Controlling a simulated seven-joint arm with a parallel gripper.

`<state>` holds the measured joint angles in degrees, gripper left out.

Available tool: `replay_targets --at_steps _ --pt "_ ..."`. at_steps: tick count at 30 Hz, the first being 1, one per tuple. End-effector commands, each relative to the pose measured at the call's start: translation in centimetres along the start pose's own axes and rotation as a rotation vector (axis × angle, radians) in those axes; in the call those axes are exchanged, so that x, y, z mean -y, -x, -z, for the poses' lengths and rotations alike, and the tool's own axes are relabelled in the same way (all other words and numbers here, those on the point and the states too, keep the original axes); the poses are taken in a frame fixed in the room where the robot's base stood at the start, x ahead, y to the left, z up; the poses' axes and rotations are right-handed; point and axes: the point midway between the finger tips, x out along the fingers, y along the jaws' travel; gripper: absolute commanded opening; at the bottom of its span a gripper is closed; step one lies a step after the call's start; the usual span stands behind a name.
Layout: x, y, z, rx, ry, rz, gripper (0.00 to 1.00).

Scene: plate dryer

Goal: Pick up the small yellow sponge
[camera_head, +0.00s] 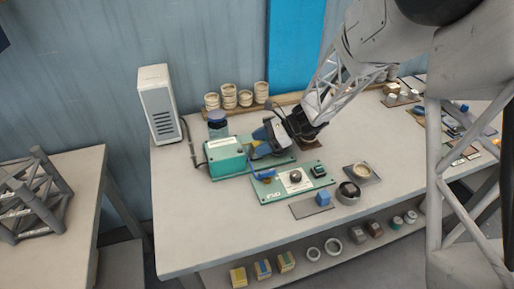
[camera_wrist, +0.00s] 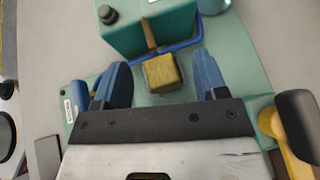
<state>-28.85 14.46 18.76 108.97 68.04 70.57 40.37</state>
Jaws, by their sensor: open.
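The small yellow sponge (camera_wrist: 161,73) shows in the wrist view as a dull yellow block on the teal plate, against the front of a teal box and by a blue wire-like frame (camera_wrist: 188,43). A brown stick-like piece rises just behind it. My gripper (camera_wrist: 161,64) is open, with one blue finger on each side of the sponge and a gap on both sides. In the head view my gripper (camera_head: 262,143) is over the teal machine, and I cannot make out the sponge there.
The teal box (camera_head: 226,156) stands close by; it also fills the top of the wrist view (camera_wrist: 140,30). A teal panel with a black knob (camera_head: 295,179) lies in front. The table's front left is clear.

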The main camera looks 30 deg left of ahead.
Motion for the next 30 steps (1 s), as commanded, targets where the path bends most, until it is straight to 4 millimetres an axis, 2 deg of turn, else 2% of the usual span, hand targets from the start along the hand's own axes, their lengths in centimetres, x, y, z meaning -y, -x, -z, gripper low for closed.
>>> replay_targets --at_steps 18,27,29,30 --pt "0.01 -0.29 -0.02 0.000 0.001 0.001 0.66" --pt "0.01 -0.29 -0.02 0.000 0.001 0.001 0.20" --pt "0.01 -0.29 -0.02 0.000 0.001 0.001 0.11" --pt "0.01 -0.29 -0.02 0.000 0.000 0.001 0.10"
